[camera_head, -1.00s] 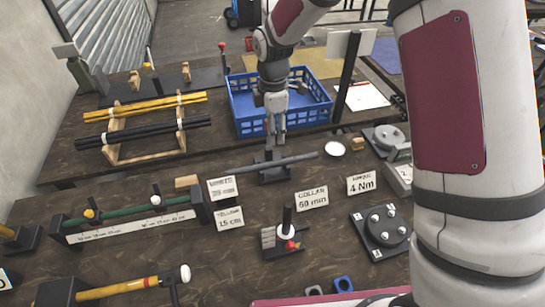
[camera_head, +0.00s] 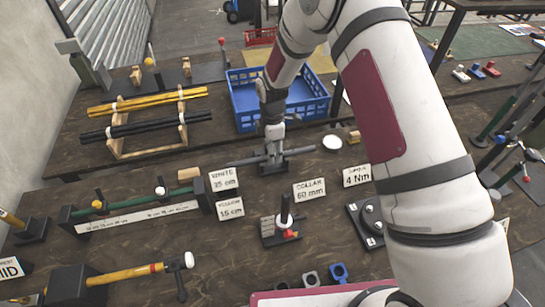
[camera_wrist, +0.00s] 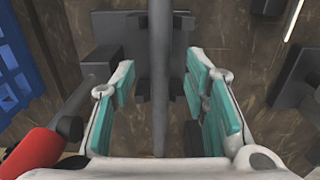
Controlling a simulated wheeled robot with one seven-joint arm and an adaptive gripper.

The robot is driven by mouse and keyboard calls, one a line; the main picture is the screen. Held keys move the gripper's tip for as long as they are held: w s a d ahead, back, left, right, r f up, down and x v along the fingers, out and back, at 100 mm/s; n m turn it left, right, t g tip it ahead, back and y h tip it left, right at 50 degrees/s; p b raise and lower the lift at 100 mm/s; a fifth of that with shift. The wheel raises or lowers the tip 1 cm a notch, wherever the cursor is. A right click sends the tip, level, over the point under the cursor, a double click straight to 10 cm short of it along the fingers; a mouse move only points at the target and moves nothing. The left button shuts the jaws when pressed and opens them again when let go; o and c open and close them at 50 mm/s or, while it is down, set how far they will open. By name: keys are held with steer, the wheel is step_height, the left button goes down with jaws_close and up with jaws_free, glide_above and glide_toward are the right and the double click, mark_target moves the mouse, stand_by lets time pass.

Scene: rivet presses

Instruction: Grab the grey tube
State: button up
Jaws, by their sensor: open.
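The grey tube (camera_head: 301,151) lies level across a dark stand (camera_head: 272,169) on the workbench, its ends sticking out on both sides of my gripper. In the wrist view the grey tube (camera_wrist: 160,70) runs lengthwise between the two teal finger pads. My gripper (camera_head: 274,153) is above the stand, pointing down, and hides the tube's middle in the head view. In the wrist view my gripper (camera_wrist: 165,105) is open, with a gap between each pad and the tube.
A blue crate (camera_head: 240,123) stands just behind the tube. A wooden rack (camera_head: 184,133) with yellow and black rods is at left. Label cards (camera_head: 309,190) and a small press-like fixture (camera_head: 284,222) stand in front. A white disc (camera_head: 332,142) lies to the right.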

steer(key=shift+f, duration=0.75)
steer(key=shift+c, duration=0.3)
jaws_close()
steer(key=shift+r, duration=0.1)
